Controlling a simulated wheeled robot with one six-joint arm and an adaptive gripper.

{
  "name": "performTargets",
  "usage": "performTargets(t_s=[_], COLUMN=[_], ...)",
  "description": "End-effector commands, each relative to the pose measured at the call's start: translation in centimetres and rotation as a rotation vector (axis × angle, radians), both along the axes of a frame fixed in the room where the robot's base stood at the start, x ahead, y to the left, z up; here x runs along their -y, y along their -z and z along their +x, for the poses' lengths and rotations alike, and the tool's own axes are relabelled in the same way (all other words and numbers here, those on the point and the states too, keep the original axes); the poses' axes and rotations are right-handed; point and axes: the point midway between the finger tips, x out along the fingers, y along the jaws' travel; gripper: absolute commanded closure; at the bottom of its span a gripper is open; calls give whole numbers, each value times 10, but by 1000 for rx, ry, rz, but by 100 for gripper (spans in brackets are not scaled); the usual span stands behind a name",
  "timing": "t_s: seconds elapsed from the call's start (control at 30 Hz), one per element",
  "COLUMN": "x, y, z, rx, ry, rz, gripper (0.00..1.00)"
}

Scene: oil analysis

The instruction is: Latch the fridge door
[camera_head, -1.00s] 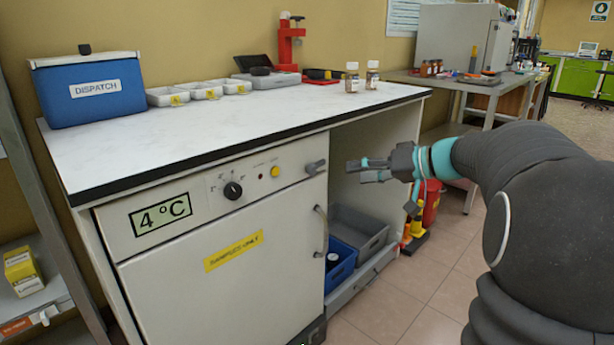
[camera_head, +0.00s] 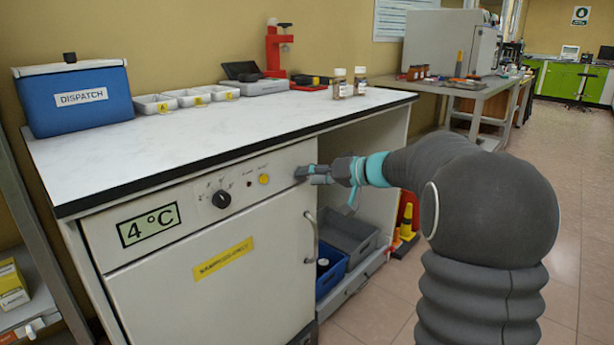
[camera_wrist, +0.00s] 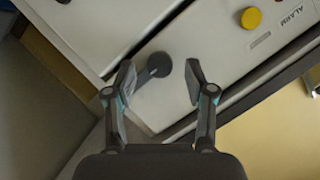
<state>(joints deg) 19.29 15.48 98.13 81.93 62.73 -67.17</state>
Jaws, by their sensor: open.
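The white fridge door (camera_head: 225,290) sits in the front of the bench, below the control panel, and looks closed. Its curved grey handle (camera_head: 311,235) is near the right edge. A dark grey latch (camera_wrist: 156,66) with a round pivot and a short lever is on the panel's right end. In the wrist view the lever points down-left, between my fingers. My gripper (camera_wrist: 160,80) is open, with one finger on each side of the latch; I cannot tell whether they touch it. In the head view my gripper (camera_head: 320,172) is at the latch and partly hides it.
The panel has a black dial (camera_head: 221,199) and a yellow button (camera_head: 264,179). Right of the fridge is an open bay with a blue bin (camera_head: 331,270) and a grey bin (camera_head: 350,236). A blue dispatch box (camera_head: 75,98) stands on the worktop.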

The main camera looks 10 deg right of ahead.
Motion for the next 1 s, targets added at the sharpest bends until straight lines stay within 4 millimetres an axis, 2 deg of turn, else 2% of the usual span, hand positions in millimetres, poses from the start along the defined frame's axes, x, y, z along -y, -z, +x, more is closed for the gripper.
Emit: performTargets(t_s=[0.2,0.47,0.57,0.7,1.0], x=[-10,-11,-11,-11,-10], y=[4,5,5,5,5], z=[9,9,9,9,9], rx=[-1,-1,-1,-1,-12], ry=[-1,-1,-1,-1,0], rz=[0,0,0,0,16], gripper=[46,46,66,100,100])
